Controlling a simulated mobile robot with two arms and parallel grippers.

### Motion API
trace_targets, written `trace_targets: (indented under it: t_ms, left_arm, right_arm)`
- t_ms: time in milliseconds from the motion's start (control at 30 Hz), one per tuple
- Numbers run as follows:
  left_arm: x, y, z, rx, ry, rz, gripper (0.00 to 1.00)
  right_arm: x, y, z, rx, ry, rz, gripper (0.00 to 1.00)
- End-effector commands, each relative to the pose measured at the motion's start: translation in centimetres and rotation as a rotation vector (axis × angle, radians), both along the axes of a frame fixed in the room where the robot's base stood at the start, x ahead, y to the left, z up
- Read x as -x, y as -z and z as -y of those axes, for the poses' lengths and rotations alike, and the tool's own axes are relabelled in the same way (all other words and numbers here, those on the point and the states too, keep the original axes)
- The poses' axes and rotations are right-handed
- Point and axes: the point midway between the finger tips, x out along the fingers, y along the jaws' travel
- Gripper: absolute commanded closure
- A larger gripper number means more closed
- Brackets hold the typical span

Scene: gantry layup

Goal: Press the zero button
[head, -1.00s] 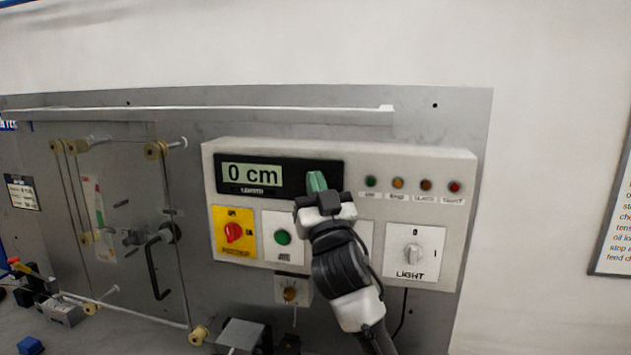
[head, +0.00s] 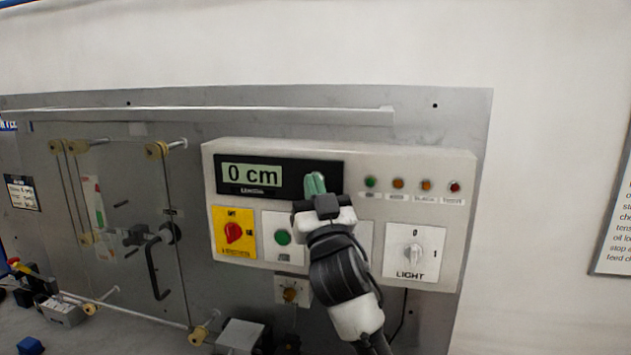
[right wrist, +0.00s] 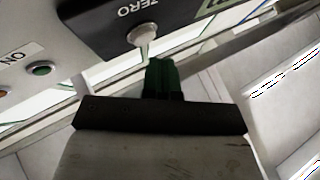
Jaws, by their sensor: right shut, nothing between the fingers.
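The zero button (right wrist: 142,33) is a pale round knob under the word ZERO on the dark display unit in the right wrist view. In the head view my right gripper hides it. The display unit (head: 207,170) reads "0 cm". My right gripper (head: 316,183) is shut and empty, its green fingertips in front of the right end of the display unit. In the right wrist view the shut fingertips (right wrist: 161,70) are just below the button, with a small gap in the picture. I cannot tell whether they touch it. My left gripper is not in view.
The light grey control box (head: 370,155) carries a red switch on a yellow plate (head: 234,232), a green button (head: 282,237), a LIGHT switch (head: 414,253) and several small lamps. A black crank handle (head: 155,262) stands out at the left. The wall above is clear.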

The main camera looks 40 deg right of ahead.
Motion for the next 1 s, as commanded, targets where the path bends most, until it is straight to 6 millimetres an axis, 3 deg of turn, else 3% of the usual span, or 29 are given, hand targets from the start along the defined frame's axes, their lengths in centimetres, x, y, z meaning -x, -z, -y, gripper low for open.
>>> trace_targets:
  t_ms: [233, 700, 1000]
  left_arm:
    - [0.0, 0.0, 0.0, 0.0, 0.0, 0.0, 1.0]
    - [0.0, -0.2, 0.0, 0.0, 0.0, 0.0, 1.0]
    - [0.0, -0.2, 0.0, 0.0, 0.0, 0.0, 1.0]
  right_arm:
    - [0.2, 0.0, -0.3, 0.0, -0.001, 0.0, 1.0]
    - [3.0, 0.0, -3.6, -0.001, -0.002, -0.001, 1.0]
    - [3.2, 0.0, -3.8, 0.0, 0.0, -0.001, 1.0]
